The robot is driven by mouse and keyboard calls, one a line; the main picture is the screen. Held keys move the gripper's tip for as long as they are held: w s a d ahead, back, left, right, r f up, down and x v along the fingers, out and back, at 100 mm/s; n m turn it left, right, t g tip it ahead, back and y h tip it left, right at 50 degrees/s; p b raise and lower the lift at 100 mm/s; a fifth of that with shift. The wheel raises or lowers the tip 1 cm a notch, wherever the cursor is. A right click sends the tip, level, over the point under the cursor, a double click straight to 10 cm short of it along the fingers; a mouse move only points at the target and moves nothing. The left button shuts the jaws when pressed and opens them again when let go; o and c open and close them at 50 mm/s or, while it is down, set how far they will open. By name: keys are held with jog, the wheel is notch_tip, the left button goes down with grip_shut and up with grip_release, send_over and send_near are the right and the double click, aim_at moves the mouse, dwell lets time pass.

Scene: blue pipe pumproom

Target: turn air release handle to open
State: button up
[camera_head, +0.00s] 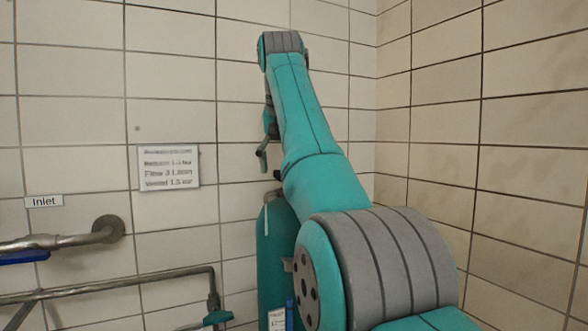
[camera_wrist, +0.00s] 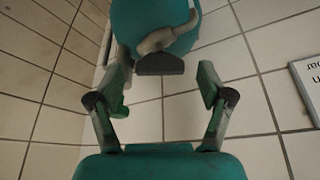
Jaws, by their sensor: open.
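A teal vessel (camera_head: 272,250) stands against the tiled wall, partly hidden behind my arm. A pale grey fitting with a thin lever (camera_head: 267,212) sits at its top. In the wrist view the vessel (camera_wrist: 130,15) is at the top edge, and the grey fitting (camera_wrist: 160,40) with a curved lever and a dark end piece points toward my gripper. My gripper (camera_wrist: 163,87) is open and empty, its two fingers spread to either side below the dark end, not touching it. In the head view the gripper (camera_head: 269,164) hangs just above the fitting, partly hidden by my arm.
A printed sign (camera_head: 169,167) is on the wall left of the vessel; it also shows in the wrist view (camera_wrist: 309,85). An Inlet label (camera_head: 44,201), a pipe (camera_head: 70,240) with a blue handle (camera_head: 24,257) and a lower pipe (camera_head: 130,281) are at left. A tiled corner is at right.

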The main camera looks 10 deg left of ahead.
jog(key=shift+w+f, duration=0.2)
jog(key=shift+f, duration=0.3)
jog(key=c, duration=1.2)
jog(key=shift+o, duration=0.2)
jog(key=shift+d+n, duration=0.1)
jog(key=shift+n, duration=0.3)
jog(key=shift+n+g+y, duration=0.25)
jog(key=shift+n+y, duration=0.3)
jog(key=shift+n, duration=0.75)
jog(key=shift+n+g+y, duration=0.25)
jog(key=shift+n+y, duration=0.3)
jog(key=shift+n, duration=0.75)
